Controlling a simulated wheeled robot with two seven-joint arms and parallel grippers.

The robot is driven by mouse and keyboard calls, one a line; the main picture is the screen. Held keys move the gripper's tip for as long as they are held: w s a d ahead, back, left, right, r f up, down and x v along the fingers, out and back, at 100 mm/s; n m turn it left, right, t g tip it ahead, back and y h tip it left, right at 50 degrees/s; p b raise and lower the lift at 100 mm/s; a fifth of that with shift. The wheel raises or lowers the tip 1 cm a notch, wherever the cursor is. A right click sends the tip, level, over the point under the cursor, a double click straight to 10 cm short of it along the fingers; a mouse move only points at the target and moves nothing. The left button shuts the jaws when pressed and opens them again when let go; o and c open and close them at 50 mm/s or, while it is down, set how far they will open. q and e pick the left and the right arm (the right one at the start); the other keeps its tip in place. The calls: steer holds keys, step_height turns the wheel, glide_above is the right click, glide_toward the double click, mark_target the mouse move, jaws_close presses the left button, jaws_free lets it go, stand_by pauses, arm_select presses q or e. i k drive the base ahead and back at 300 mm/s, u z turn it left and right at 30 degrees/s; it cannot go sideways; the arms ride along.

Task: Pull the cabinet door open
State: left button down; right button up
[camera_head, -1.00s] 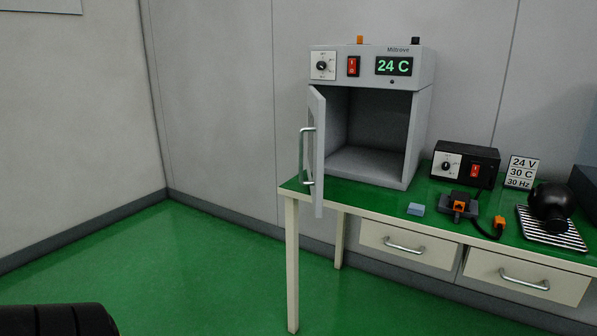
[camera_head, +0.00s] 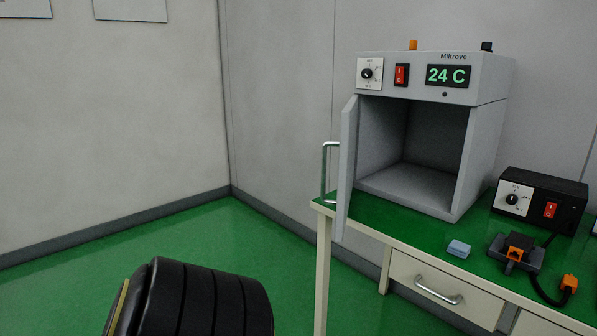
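The grey cabinet (camera_head: 488,130) stands on the green-topped table, with a dial, a red switch and a "24 C" display on its upper panel. Its door (camera_head: 346,165) is hinged on the left and stands wide open, seen nearly edge-on. The metal door handle (camera_head: 325,172) is on the door's outer face, at its left. The cabinet's inside is empty as far as it shows. A black ribbed part of my own arm is at the lower left. Neither gripper shows, and nothing is seen touching the door or handle.
A drawer (camera_head: 440,286) with a metal handle is under the tabletop. The green floor (camera_head: 230,250) left of the table is clear.

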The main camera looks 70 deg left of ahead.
mark_target(346, 144)
steer(key=u, duration=0.95)
steer(key=i, duration=1.1)
steer(key=u, duration=1.2)
